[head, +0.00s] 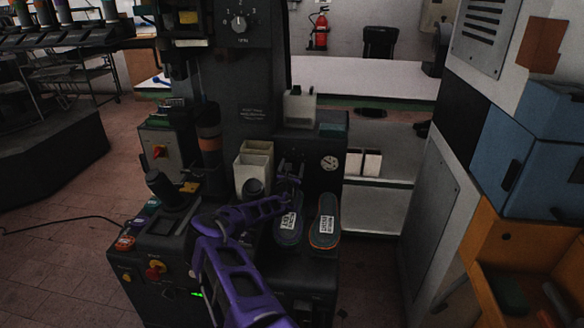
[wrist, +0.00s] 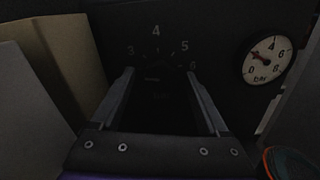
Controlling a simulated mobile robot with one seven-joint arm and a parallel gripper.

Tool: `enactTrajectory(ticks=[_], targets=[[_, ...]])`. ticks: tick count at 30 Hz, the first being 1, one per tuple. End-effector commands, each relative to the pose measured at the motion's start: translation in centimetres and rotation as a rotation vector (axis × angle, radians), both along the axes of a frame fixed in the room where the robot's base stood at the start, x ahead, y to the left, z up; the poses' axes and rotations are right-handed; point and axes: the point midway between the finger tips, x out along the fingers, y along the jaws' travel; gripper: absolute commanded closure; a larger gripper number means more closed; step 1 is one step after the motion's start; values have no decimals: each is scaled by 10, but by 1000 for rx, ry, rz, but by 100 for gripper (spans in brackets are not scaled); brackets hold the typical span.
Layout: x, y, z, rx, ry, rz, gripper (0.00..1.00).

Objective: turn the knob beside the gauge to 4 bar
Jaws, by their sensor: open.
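The pressure gauge (head: 329,162) is a small white dial on the dark machine front. It also shows in the wrist view (wrist: 269,53), marked in bar, with a red needle pointing to the upper left. Left of it is a printed scale (wrist: 156,31) with 3, 4, 5 and 6 readable. My gripper (wrist: 160,73) is open, its two fingers pointing at the panel just under the 4. The knob is very dark between the fingers; its pointer and any finger contact cannot be told. In the head view my gripper (head: 291,178) is left of the gauge.
Two labelled soles (head: 325,228) lie below the gauge. A cream bin (head: 253,165) stands left of my gripper; its pale wall fills the wrist view's left side. A larger numbered dial (head: 239,22) is higher on the machine. A blue cabinet (head: 540,150) stands at right.

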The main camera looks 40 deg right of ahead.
Motion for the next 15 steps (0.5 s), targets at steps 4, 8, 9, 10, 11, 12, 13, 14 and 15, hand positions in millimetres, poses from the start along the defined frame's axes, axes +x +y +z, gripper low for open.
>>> enactTrajectory(ticks=[4, 8, 9, 10, 11, 12, 13, 14, 15], targets=[[0, 0, 0, 0, 0, 0, 38], [0, 0, 0, 0, 0, 0, 62], [0, 0, 0, 0, 0, 0, 69], [0, 0, 0, 0, 0, 0, 74], [0, 0, 0, 0, 0, 0, 80], [0, 0, 0, 0, 0, 0, 87], [0, 0, 0, 0, 0, 0, 92], [0, 0, 0, 0, 0, 0, 98], [0, 0, 0, 0, 0, 0, 100]])
